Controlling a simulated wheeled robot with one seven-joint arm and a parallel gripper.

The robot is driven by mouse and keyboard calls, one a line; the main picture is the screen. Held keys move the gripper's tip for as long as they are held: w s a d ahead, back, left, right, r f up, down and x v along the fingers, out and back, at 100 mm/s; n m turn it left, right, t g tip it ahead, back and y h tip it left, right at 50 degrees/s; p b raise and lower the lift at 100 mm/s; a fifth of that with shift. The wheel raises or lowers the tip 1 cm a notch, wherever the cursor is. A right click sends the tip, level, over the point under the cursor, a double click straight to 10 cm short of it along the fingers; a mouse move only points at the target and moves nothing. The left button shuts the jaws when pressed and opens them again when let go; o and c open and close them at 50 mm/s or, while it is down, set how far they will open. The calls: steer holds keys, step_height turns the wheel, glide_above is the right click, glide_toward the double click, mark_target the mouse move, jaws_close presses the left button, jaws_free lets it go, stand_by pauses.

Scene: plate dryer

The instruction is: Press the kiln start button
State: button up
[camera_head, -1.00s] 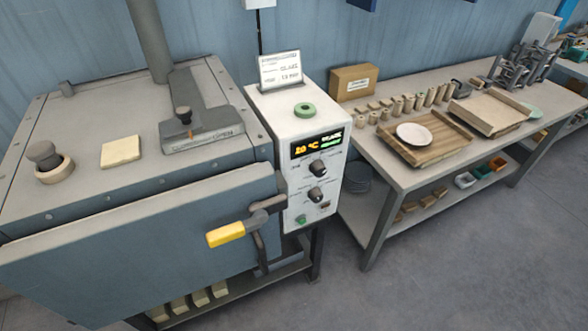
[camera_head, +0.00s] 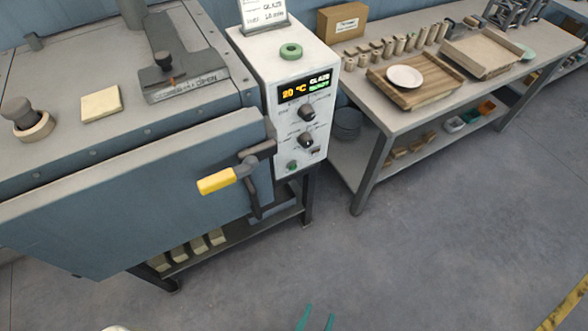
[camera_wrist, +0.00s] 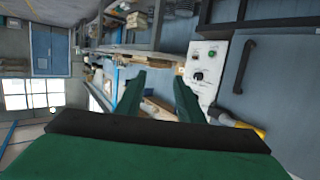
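The kiln's white control box (camera_head: 275,62) stands at the right side of the blue-grey kiln. Its front has a lit display (camera_head: 304,91) reading 20 °C, two dark knobs and a small green button (camera_head: 291,166) low on the left. The control box also shows sideways in the wrist view (camera_wrist: 210,85), with a green spot on its face. My gripper (camera_head: 317,317) has green fingers, just entering the bottom edge of the head view, well below the button. In the wrist view, my gripper (camera_wrist: 160,80) has its fingers apart with nothing between them.
The kiln door's yellow handle (camera_head: 216,181) sticks out left of the button. A green ring (camera_head: 290,51) lies on top of the control box. A workbench (camera_head: 372,108) with trays and small cylinders stands to the right. The floor in front is clear.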

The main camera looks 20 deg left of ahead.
jaws_close()
stand_by(1.4)
